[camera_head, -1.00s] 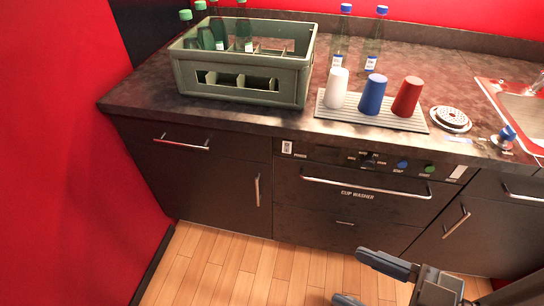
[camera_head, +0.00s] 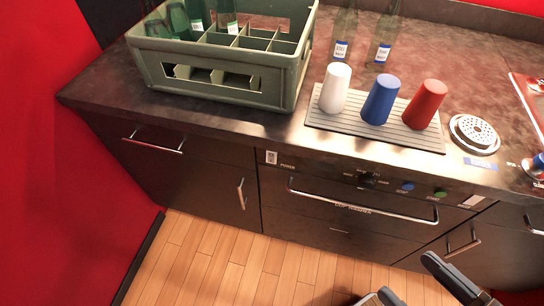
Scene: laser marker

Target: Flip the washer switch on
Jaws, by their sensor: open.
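The cup washer (camera_head: 340,215) is built into the dark counter front below the cups. Its power switch (camera_head: 271,157) is a small white plate at the left end of the control strip, beside the word POWER. I cannot tell which way it is set. A dark knob (camera_head: 367,181), a blue button (camera_head: 407,187) and a green button (camera_head: 440,194) sit farther right on the strip. My gripper (camera_head: 408,281) is open and empty at the bottom right, low in front of the washer, apart from it and well right of the switch. The picture's lower edge cuts it off.
A green bottle crate (camera_head: 215,85) stands on the counter (camera_head: 110,95). White (camera_head: 335,88), blue (camera_head: 380,99) and red (camera_head: 425,104) cups stand upside down on a ribbed mat (camera_head: 320,119). The washer's handle (camera_head: 360,209) juts out. The wooden floor in front is clear.

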